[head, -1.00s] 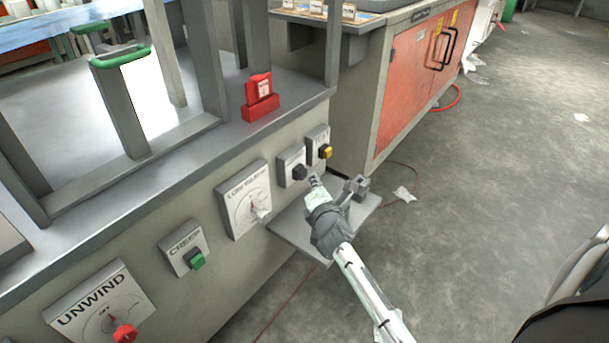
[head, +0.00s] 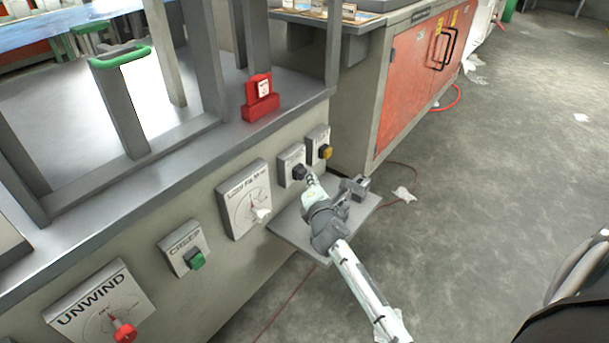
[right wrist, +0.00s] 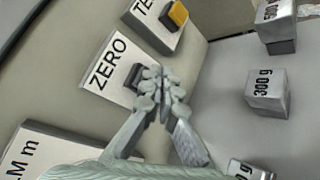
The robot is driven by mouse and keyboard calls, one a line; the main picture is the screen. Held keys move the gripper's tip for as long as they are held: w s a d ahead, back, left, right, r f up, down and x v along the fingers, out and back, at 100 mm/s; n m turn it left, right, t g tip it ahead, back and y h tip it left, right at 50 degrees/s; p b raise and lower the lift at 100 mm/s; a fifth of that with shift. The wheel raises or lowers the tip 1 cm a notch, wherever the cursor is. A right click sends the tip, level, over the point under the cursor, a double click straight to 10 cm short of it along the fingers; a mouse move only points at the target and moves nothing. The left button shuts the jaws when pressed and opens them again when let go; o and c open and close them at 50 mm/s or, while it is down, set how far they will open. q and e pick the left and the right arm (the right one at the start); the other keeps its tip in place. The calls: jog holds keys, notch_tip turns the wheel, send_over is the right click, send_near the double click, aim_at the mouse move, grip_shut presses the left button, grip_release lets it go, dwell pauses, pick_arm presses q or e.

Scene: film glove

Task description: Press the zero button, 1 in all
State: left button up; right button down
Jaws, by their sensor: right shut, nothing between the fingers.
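The zero button is a dark square button (right wrist: 133,76) on a white plate marked ZERO (right wrist: 108,62) in the right wrist view. In the head view the same dark button (head: 299,172) sits on its plate on the machine's front panel. My right gripper (right wrist: 163,74) is shut and empty, its fingertips at the right edge of the button. The fingertips overlap the button in the picture; I cannot tell whether they touch it. In the head view the right gripper (head: 309,180) is beside the button. My left gripper is not in view.
A yellow button (head: 325,152) sits right of the zero plate. A film dial (head: 245,200), green CREEP button (head: 196,259) and red UNWIND knob (head: 124,331) lie left.

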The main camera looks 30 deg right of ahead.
jog(key=shift+w+a, duration=0.15)
jog(key=shift+w, duration=0.2)
dwell(0.3)
jog(key=shift+s, duration=0.1)
jog(key=shift+s+d+p, duration=0.3)
jog(key=shift+s+d, duration=0.05)
jog(key=shift+s, duration=0.4)
jog(key=s, duration=0.1)
jog(key=s+d+p, duration=0.1)
jog(key=s, duration=0.1)
jog(key=s+d, duration=0.1)
jog(key=shift+s, duration=0.3)
dwell(0.9)
